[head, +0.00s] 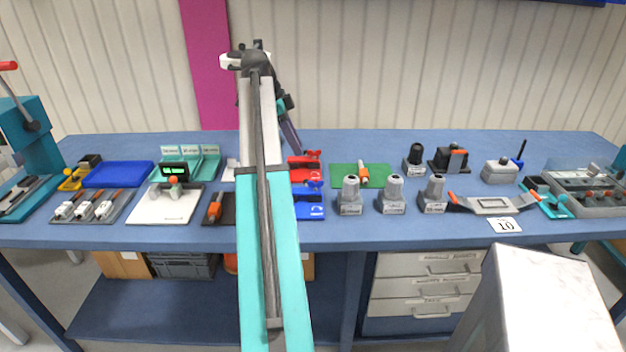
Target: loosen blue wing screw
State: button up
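A blue wing screw (314,184) stands on a blue block (311,209) with a white label, just right of my arm near the middle of the bench. My arm covers the left part of the block. The screw's wings are small and its thread cannot be made out. Behind it is a red block (300,175) with a red wing screw (312,154) on top. My arm rises across the middle of the view and bends at the top; its far part slopes down behind, over the back of the bench. My gripper cannot be made out there.
Grey labelled posts (350,196) stand close to the right of the blue block. A green mat (344,177) with an orange-and-white item lies behind them. A black holder with an orange part (215,208) is to the left. The blue bench (420,233) is clear along its front edge.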

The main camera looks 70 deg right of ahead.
aim_at(316, 184)
jog(key=shift+f, duration=0.15)
jog(key=shift+p+x, duration=1.45)
jog(key=shift+x, duration=5.35)
jog(key=shift+s, duration=0.15)
grip_shut()
